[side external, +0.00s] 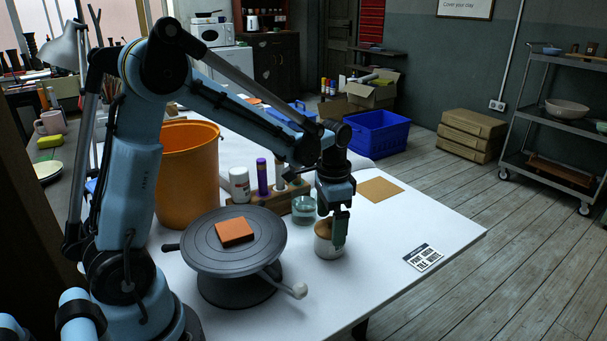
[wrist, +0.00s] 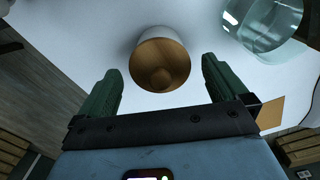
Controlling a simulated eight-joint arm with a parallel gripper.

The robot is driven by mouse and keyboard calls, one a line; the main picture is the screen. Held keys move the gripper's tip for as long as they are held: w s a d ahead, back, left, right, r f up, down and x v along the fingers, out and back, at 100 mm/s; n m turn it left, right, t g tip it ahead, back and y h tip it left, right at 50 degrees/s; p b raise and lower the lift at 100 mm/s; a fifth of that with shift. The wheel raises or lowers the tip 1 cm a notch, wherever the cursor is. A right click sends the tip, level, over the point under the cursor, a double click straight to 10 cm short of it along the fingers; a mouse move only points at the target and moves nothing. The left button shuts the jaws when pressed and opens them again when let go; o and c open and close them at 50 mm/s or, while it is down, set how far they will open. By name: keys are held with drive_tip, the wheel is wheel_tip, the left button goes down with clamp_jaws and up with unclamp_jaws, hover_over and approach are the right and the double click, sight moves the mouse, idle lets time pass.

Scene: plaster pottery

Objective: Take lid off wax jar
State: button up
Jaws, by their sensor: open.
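The wax jar (side external: 323,246) is a small white jar on the white table, under my gripper. In the wrist view the white jar body (wrist: 150,33) shows behind its round brown wooden lid (wrist: 176,58) with a knob in the middle. The lid appears to be on the jar. My gripper (side external: 338,238) points down at the jar, and one finger overlaps it in the side view. In the wrist view my gripper (wrist: 160,75) is open, with one green finger on each side of the lid and gaps between. No contact shows.
A glass jar (side external: 304,208) stands close behind the wax jar. A grey turntable (side external: 210,255) with an orange block (side external: 234,232) and a projecting handle (side external: 299,290) is to the left. An orange bucket (side external: 188,175) stands behind it. A printed card (side external: 423,257) lies at right; the table's right part is mostly clear.

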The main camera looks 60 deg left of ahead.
drive_tip(key=c, duration=1)
